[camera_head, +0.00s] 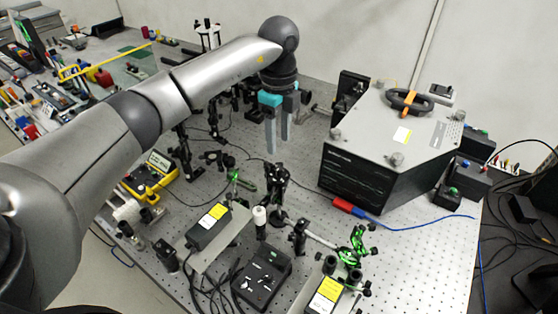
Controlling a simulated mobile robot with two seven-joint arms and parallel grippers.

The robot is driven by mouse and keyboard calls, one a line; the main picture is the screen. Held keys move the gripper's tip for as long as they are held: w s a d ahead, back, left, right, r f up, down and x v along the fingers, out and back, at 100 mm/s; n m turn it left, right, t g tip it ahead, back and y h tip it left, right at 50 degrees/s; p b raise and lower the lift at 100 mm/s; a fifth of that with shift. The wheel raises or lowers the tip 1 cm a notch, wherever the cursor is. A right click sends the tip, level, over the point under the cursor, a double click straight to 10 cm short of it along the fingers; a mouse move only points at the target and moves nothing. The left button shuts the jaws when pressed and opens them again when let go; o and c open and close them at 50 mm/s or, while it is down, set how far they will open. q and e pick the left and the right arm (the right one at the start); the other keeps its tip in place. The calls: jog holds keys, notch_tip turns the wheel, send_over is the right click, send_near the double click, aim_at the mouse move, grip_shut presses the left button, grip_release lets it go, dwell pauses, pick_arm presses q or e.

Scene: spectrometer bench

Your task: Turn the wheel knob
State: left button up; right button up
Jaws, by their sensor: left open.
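My left gripper (278,144) hangs fingers-down above the perforated bench, left of the dark grey spectrometer box (355,181). Its two grey fingers are parted, with nothing seen between them. It appears apart from the box. Small round grey knobs sit at the corners of the box's top, one at the front (396,159) and one at the left (336,134). Part of the bench behind my gripper and arm is hidden. My right gripper is not in view.
A black looped item (409,101) lies on the box. Black optical mounts (276,180) stand below my gripper. A yellow multimeter (158,170), a black control box (262,276) and green-marked mounts (358,243) crowd the front. A blue cable (425,225) crosses a fairly clear patch at right.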

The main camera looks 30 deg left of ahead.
aim_at(279, 168)
pick_arm(q)
notch_tip(279, 168, down, 9)
jog(key=shift+r+p, duration=0.15)
jog(key=shift+p, duration=0.35)
grip_shut()
dwell(0.4)
